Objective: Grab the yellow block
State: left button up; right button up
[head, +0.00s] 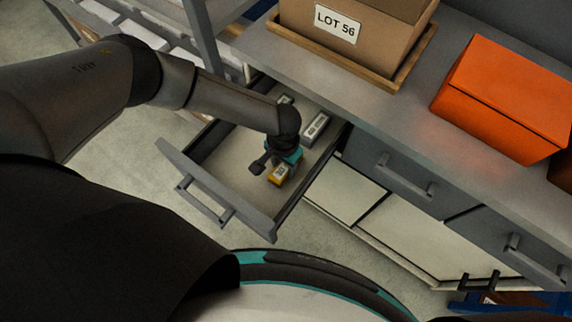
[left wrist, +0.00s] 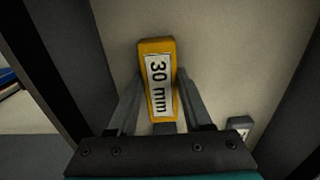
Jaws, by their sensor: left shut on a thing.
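The yellow block (head: 278,176) is inside the open drawer (head: 225,182), near its right side. In the left wrist view the yellow block (left wrist: 157,51) shows a white label reading "30 mm". My left gripper (head: 284,164) reaches down into the drawer from above. In the left wrist view its fingers (left wrist: 157,98) are on both sides of the block and shut on it. I cannot tell whether the block touches the drawer floor.
A grey block (head: 315,128) with a white label lies farther back in the drawer, and another small one (head: 286,100) is behind my arm. The drawer walls are close by. A cardboard box (head: 350,30) and an orange box (head: 505,95) stand on the counter above.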

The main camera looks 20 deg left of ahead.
pick_arm(q)
grip_shut()
